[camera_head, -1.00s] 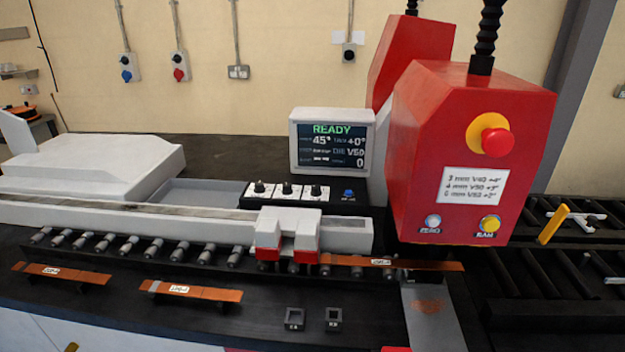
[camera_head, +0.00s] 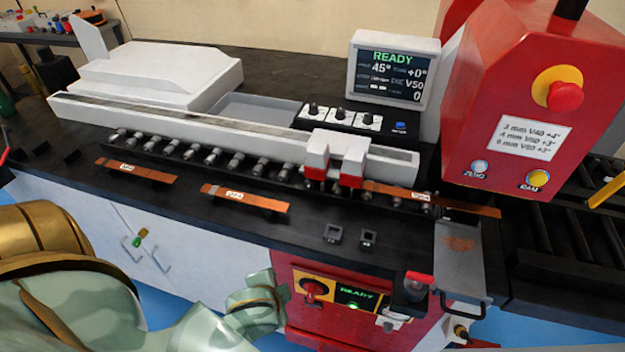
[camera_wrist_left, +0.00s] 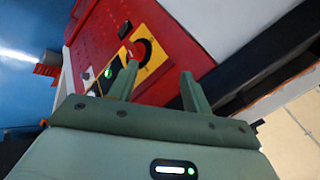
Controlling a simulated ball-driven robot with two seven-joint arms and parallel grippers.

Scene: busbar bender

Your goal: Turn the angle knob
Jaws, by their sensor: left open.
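Three small dark knobs, on the left (camera_head: 313,108), in the middle (camera_head: 340,114) and on the right (camera_head: 367,121), stand on white plates in front of the screen in the head view. Their labels are too small to read, so I cannot tell which is the angle knob. The screen (camera_head: 390,75) reads READY, 45° and +0°. My left arm comes in at the lower left, well below and in front of the knobs. In the left wrist view my left gripper (camera_wrist_left: 160,72) is open and empty, near the red front panel. My right gripper is not in view.
The red panel has a red rotary switch (camera_head: 317,288) on a yellow plate and a small green-lit display (camera_head: 355,299). Rollers, a white-and-red clamp (camera_head: 335,160) and copper bars (camera_head: 245,198) lie between my arm and the knobs. The red press head (camera_head: 540,110) stands right.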

